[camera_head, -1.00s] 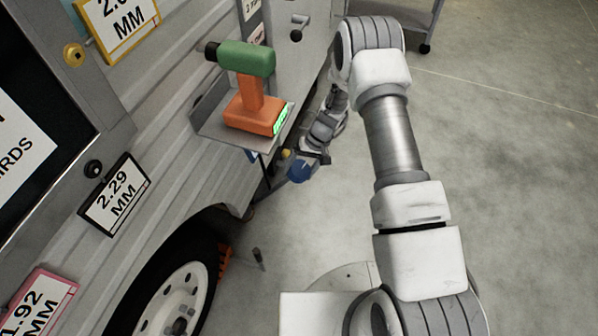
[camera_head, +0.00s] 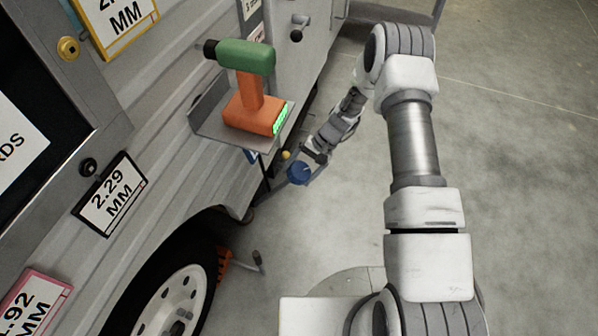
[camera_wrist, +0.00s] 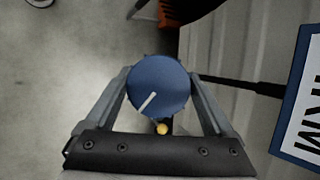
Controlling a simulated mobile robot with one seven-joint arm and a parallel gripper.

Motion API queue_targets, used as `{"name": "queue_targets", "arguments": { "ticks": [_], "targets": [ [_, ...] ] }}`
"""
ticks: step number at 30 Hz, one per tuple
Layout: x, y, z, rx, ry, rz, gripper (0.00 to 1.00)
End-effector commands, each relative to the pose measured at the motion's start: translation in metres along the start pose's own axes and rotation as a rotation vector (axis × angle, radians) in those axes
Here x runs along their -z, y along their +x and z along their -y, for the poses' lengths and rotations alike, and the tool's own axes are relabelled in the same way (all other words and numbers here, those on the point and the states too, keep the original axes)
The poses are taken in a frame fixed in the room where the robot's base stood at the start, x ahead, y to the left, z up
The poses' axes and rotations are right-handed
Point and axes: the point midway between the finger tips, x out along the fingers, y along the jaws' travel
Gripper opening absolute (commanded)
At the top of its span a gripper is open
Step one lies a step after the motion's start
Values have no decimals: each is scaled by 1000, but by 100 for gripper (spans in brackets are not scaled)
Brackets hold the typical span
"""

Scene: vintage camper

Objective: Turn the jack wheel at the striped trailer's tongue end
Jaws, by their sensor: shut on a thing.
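The jack wheel is a round blue disc with a white line on its face. In the head view the wheel (camera_head: 299,173) sits low beside the grey trailer wall, past the shelf. In the wrist view the wheel (camera_wrist: 160,80) faces me, its white line slanting from centre to lower left. My gripper (camera_wrist: 158,88) is shut on the wheel, one finger on each side of its rim. In the head view my gripper (camera_head: 309,163) reaches down to it from the upper right. A small yellow knob (camera_wrist: 162,128) shows just below the wheel.
A green and orange drill (camera_head: 252,88) stands on a small metal shelf (camera_head: 200,122) on the trailer wall, just above my gripper. A trailer tyre (camera_head: 150,277) and an orange object (camera_head: 224,266) are nearby. Open concrete floor lies to the right.

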Motion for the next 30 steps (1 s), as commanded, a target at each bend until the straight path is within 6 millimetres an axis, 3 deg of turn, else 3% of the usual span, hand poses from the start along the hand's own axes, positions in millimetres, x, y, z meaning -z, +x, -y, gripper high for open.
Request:
{"name": "queue_targets", "arguments": {
  "ticks": [7, 8, 9, 20, 23, 30],
  "targets": [
    [1, -1, 0, -1, -1, -2, 32],
    [0, -1, 0, -1, -1, -2, 93],
    [0, -1, 0, -1, -1, -2, 100],
    [0, -9, 1, 0, -2, -3, 100],
    [0, -25, 1, -1, -2, -4, 100],
    [0, -83, 2, 0, -2, -6, 100]
  ]
}}
